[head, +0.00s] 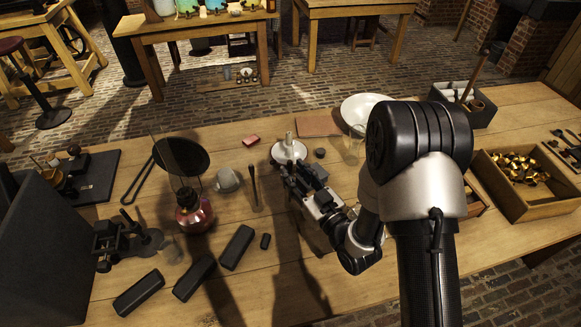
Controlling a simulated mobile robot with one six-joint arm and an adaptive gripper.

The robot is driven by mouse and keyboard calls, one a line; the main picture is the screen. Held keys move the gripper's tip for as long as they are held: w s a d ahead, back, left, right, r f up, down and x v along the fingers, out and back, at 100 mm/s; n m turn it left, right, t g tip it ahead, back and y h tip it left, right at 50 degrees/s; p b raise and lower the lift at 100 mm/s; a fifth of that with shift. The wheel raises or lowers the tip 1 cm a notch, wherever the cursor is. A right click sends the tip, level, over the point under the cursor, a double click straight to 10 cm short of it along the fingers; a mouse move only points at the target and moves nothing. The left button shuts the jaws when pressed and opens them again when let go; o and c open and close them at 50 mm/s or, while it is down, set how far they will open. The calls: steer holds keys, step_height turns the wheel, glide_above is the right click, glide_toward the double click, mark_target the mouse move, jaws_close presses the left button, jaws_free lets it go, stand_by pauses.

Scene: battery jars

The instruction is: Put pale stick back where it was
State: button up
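No stick that I can surely call the pale stick shows. A short pale upright piece (289,139) stands at a white round dish (287,154) near the table's middle; I cannot tell if it is a stick. My gripper (290,174) is low over the table, just in front of the dish, its fingers pointing to the far left. The fingers are dark and small here, so whether they are open or hold anything is unclear. A dark thin stick (253,181) stands upright left of my gripper, seemingly in a clear glass (257,202).
A red lamp (194,214), a grey mug (227,180) and several black blocks (237,247) lie left. A clear glass (351,151) and white bowl (358,110) stand behind my arm. A wooden box (528,208) of brass pieces and a dark box (470,108) are right.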

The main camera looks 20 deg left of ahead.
steer(key=p+v, duration=0.1)
steer(key=v, duration=0.8)
steer(key=w+d+r+h, duration=0.6)
steer(key=w+d+h, duration=0.1)
steer(key=d, duration=0.2)
steer(key=s+d+r+m+g+h, duration=0.2)
steer(key=s+d+r+m+h, duration=0.25)
steer(key=d, duration=0.45)
steer(key=s+d+r+m+g, duration=0.1)
steer(key=s+r, duration=0.1)
steer(key=s, duration=0.5)
steer(key=s+d+r+m+g+h, duration=0.1)
steer(key=s+d+r+m+g, duration=0.1)
steer(key=s, duration=0.5)
steer(key=s+d+r+m+g+h, duration=0.1)
steer(key=s+r+m+g, duration=0.1)
steer(key=s, duration=0.6)
steer(key=shift+d+r, duration=0.2)
steer(key=shift+r, duration=0.55)
